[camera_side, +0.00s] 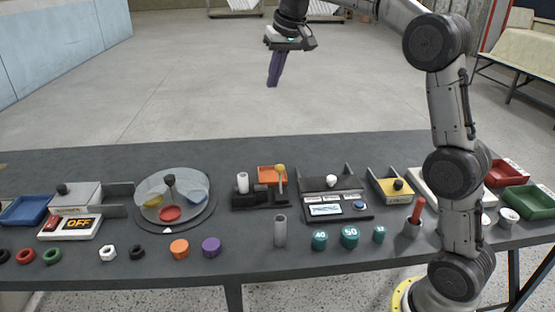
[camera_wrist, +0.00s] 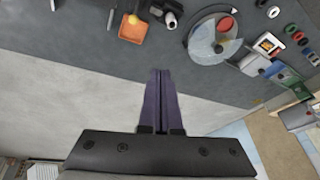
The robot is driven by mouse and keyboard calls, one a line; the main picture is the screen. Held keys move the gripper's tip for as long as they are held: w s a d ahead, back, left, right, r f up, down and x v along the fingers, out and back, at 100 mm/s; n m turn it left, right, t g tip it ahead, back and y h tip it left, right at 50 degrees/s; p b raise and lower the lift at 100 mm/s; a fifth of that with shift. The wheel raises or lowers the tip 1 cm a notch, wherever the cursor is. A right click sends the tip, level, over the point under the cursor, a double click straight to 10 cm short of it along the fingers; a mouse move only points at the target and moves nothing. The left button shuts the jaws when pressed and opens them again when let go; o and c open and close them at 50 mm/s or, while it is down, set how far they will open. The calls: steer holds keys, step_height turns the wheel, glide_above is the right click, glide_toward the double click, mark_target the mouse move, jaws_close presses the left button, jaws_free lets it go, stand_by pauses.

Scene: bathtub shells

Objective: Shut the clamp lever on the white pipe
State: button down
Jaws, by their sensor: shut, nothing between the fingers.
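The white pipe (camera_side: 242,183) stands upright at the left end of a dark clamp fixture (camera_side: 262,197) near the middle of the table. The clamp lever (camera_side: 280,180) stands upright at the fixture's right side, with a yellow knob on top. In the wrist view the white pipe (camera_wrist: 171,19) and the yellow knob (camera_wrist: 133,19) show near the top edge; the lever's shaft is hard to make out there. My gripper (camera_side: 271,84) has purple fingers pointing down, shut and empty, high above and behind the table, well apart from the clamp.
An orange tray (camera_side: 272,173) sits directly behind the lever. A round turntable (camera_side: 174,200) stands to the left and a dark control panel (camera_side: 334,205) to the right. A grey upright cylinder (camera_side: 280,231) stands in front. The air around my gripper is clear.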

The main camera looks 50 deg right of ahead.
steer(key=m+g, duration=0.1)
glide_above(280, 176)
steer(key=w, duration=0.5)
step_height(280, 176, down, 12)
steer(key=r, duration=0.1)
steer(key=d+f+g, duration=0.2)
steer(key=d+f, duration=0.2)
steer(key=f, duration=0.6)
steer(key=shift+w+d+f+m, duration=0.2)
steer(key=shift+d+f+m, duration=0.15)
steer(key=shift+f+m, duration=0.05)
steer(key=shift+f, duration=0.1)
step_height(280, 176, down, 9)
steer(key=s+a, duration=0.2)
steer(key=shift+s+a, duration=0.1)
steer(key=shift+s, duration=0.05)
steer(key=shift+s+a+r, duration=0.1)
steer(key=shift+s+r, duration=0.05)
steer(key=shift+r, duration=0.15)
